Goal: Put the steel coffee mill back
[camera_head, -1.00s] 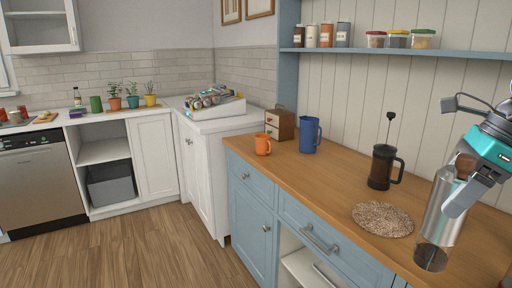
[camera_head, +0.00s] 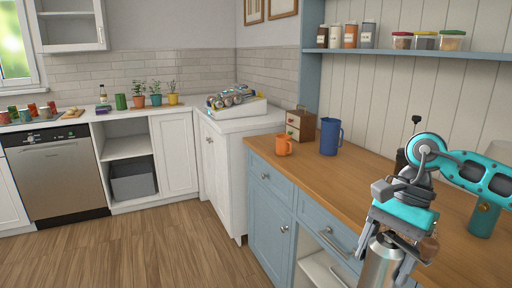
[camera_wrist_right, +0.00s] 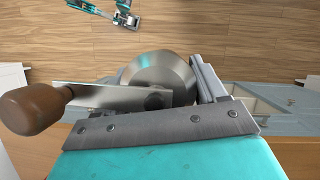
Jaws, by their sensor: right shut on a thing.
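My right gripper (camera_head: 392,240) is shut on the steel coffee mill (camera_head: 380,268) near the bottom right of the head view. The mill appears in front of the blue cabinet's drawers, and its lower part is cut off by the picture edge. In the right wrist view, the mill's round steel top (camera_wrist_right: 158,72) sits between the fingers. Its crank with a brown wooden knob (camera_wrist_right: 35,110) points left. My left gripper (camera_wrist_right: 125,15) seems to show small at the top of the wrist view, over the floor; its jaws are too small to read.
The wooden counter (camera_head: 330,175) bears an orange mug (camera_head: 284,146), a blue pitcher (camera_head: 330,137) and a small drawer box (camera_head: 301,125). My right arm largely hides the French press. A blue shelf (camera_head: 430,53) with jars runs above. The floor (camera_head: 160,240) at left is clear.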

